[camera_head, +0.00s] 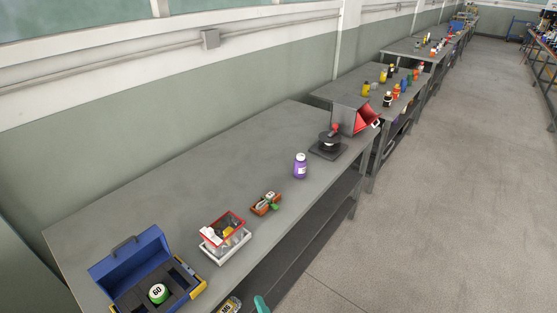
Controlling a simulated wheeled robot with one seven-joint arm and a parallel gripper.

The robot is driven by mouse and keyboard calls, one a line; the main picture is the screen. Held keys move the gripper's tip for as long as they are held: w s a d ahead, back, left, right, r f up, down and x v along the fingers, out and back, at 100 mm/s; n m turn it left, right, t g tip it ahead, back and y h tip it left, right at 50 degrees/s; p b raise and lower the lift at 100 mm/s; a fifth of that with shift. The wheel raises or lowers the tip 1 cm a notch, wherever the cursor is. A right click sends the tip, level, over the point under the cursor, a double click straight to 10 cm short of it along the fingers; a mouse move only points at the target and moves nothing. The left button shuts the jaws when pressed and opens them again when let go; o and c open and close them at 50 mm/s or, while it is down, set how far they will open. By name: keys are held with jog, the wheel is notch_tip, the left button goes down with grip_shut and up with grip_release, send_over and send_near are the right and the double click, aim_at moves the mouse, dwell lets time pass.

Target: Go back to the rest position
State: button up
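My gripper and arm are not clearly in view in the head view. A teal piece (262,304) and a part with a yellow label (229,306) are cut off by the bottom edge, beside the front edge of the near grey bench (150,190); I cannot tell what they belong to. The bench carries an open blue case (130,262) with a green and white round weight (157,293) in its dark insert.
Along the bench stand a red-rimmed white bin (224,245), a small brown tray (265,204), a purple bottle (300,166), a black device (328,145) and a grey and red box (355,118). More benches (345,85) run behind. The floor (450,190) at right is clear.

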jog(key=s+d+f+n+t+h, duration=0.1)
jog(key=s+d+f+n+h, duration=0.15)
jog(key=s+n, duration=0.35)
jog(key=s+d+f+n+h, duration=0.2)
jog(key=s+d+n, duration=0.1)
jog(key=s, duration=0.5)
jog(key=s+r+n+t, duration=0.1)
jog(key=s+r+n, duration=0.4)
jog(key=s+n, duration=0.5)
jog(key=shift+d+r+n+t, duration=0.25)
jog(key=shift+d+n+t, duration=0.1)
jog(key=shift+n, duration=0.65)
